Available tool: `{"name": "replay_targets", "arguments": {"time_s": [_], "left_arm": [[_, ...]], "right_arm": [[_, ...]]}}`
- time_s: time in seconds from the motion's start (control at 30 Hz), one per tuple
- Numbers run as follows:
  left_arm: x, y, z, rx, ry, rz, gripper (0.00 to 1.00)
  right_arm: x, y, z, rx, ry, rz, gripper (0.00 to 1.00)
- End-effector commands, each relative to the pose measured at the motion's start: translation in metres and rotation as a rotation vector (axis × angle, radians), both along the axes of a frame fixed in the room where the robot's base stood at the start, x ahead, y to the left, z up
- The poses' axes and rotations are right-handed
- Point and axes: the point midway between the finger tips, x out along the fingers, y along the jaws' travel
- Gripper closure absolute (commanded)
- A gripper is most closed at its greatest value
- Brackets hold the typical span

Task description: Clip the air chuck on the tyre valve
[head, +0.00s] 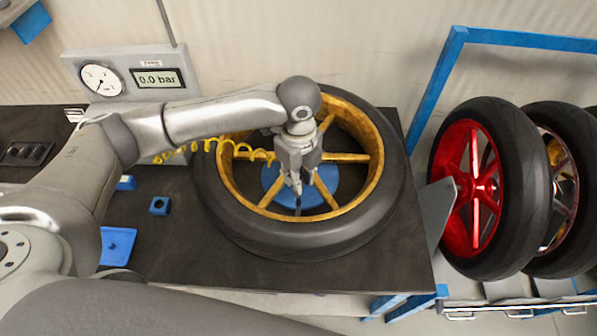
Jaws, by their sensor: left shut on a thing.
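My left gripper (297,186) comes in from the left and points down over the wheel, inside the rim opening. It is shut on the air chuck (298,203), a small dark piece mostly hidden between the fingers. A yellow coiled hose (232,149) runs from the gauge side to the gripper. The tyre (295,242) is black and lies flat on the dark bench, around a gold spoked rim (345,205). The tyre valve cannot be made out; I cannot tell whether the chuck touches anything. My right gripper is out of view.
A gauge panel (125,75) reading 0.0 bar stands behind the bench (180,240). A blue block (159,206) and a blue tray (117,245) lie left of the tyre. A red-rimmed wheel (485,190) stands in a blue rack (450,75) at right.

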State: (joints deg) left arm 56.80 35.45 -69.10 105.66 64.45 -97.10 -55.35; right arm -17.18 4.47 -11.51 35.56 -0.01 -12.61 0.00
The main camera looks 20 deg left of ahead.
Motion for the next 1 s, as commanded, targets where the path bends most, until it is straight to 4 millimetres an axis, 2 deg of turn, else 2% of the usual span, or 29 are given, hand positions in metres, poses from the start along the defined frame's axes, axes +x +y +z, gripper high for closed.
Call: {"name": "replay_targets", "arguments": {"time_s": [1.0], "left_arm": [[0.0003,-0.0002,-0.0056,0.000,-0.001,0.000,1.00]], "right_arm": [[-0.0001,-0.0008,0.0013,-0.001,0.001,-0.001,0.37]]}}
